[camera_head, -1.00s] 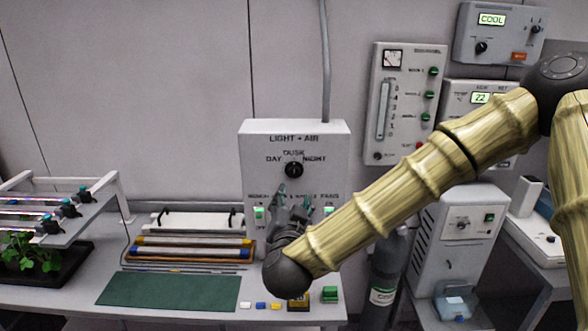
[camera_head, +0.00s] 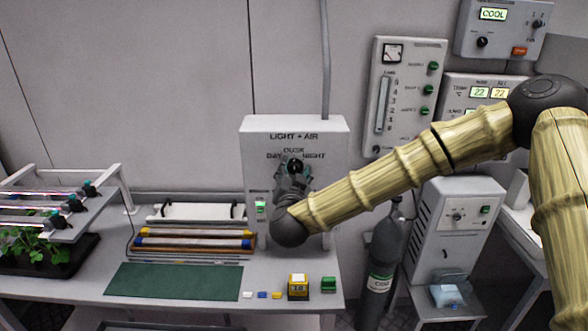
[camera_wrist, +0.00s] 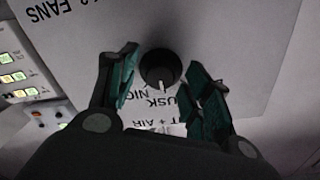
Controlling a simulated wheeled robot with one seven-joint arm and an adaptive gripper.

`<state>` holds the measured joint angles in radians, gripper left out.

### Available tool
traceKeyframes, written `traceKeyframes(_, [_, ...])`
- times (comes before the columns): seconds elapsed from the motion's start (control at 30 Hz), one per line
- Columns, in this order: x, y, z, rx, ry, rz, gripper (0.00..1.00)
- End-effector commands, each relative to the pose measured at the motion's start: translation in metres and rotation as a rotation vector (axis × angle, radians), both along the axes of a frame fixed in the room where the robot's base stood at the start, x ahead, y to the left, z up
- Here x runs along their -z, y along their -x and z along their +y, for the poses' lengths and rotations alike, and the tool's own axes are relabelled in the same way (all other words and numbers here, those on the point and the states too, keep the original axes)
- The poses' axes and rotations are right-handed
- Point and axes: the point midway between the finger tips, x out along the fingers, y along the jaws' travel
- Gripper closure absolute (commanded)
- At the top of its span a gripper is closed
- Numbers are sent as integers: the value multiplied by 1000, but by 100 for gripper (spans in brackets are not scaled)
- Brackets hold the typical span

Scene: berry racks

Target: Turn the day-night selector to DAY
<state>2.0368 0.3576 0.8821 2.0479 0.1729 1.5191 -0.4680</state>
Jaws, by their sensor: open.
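The day-night selector is a round black knob (camera_head: 294,167) on the white LIGHT + AIR box (camera_head: 333,150), with DAY, DUSK and NIGHT lettered around it. In the wrist view the knob (camera_wrist: 158,68) shows upside down, with its white pointer mark toward the DUSK lettering. My gripper (camera_head: 292,172) is in front of the box at the knob. In the wrist view its green-padded fingers (camera_wrist: 164,75) are open, one on each side of the knob, with gaps between. The gripper hides part of the panel below the knob.
A green switch (camera_head: 260,207) is low on the box's left side. On the bench are a green mat (camera_head: 180,282), a rack of tubes (camera_head: 195,240) and small blocks near the front edge. A grey gas cylinder (camera_head: 380,262) stands to the right.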

Motion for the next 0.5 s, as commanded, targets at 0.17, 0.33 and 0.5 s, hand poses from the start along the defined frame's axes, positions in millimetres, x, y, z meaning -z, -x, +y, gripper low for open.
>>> traceKeyframes(0.17, [1,-2,0,0,0,0,50])
traceKeyframes(0.33, [0,-2,0,-1,0,0,56])
traceKeyframes(0.5, [0,-2,0,-1,0,0,87])
